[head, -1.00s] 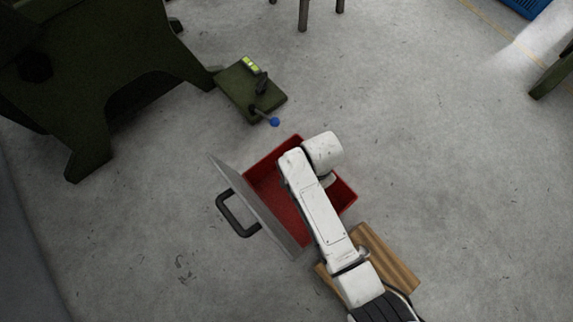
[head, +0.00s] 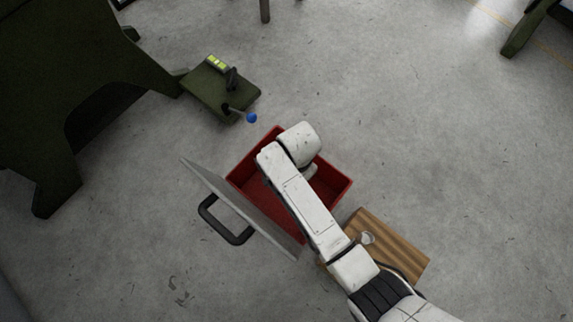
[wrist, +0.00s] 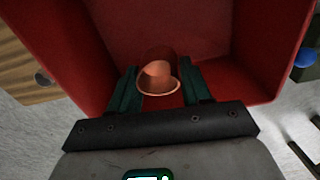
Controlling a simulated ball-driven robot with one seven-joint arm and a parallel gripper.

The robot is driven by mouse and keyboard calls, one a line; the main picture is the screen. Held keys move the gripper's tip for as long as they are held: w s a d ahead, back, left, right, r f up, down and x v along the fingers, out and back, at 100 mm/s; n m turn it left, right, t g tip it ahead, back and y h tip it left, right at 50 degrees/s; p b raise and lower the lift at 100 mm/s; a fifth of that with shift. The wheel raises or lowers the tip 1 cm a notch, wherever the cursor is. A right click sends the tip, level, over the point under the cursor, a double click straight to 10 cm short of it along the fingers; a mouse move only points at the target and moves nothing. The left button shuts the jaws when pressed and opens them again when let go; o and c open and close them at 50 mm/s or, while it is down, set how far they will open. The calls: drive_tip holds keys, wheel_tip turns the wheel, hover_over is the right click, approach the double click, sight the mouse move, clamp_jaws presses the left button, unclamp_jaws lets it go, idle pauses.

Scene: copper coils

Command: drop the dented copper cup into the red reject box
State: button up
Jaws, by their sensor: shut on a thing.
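The copper cup (wrist: 158,84) is between the fingers of my gripper (wrist: 160,88) in the wrist view, its rim facing the camera. The gripper is shut on it. Whether the cup is dented I cannot tell. The red box (head: 332,186) stands open on the floor in the head view, its grey lid (head: 226,193) tipped to the left. In the wrist view the box's red walls (wrist: 228,40) surround the cup and fingers, so they are over or inside the box opening. How deep they are I cannot tell. In the head view my arm hides the gripper and cup.
A wooden board (head: 393,240) with a small pale round thing (head: 367,238) on it lies right of the box. A green pedal unit (head: 212,90) with a blue knob (head: 251,118) is behind. A dark green machine (head: 60,80) stands at left. Floor at right is clear.

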drive_tip(key=o, duration=1.1)
wheel_tip(320, 180, up, 11)
drive_tip(key=p, duration=0.6)
drive_tip(key=shift+f, duration=0.15)
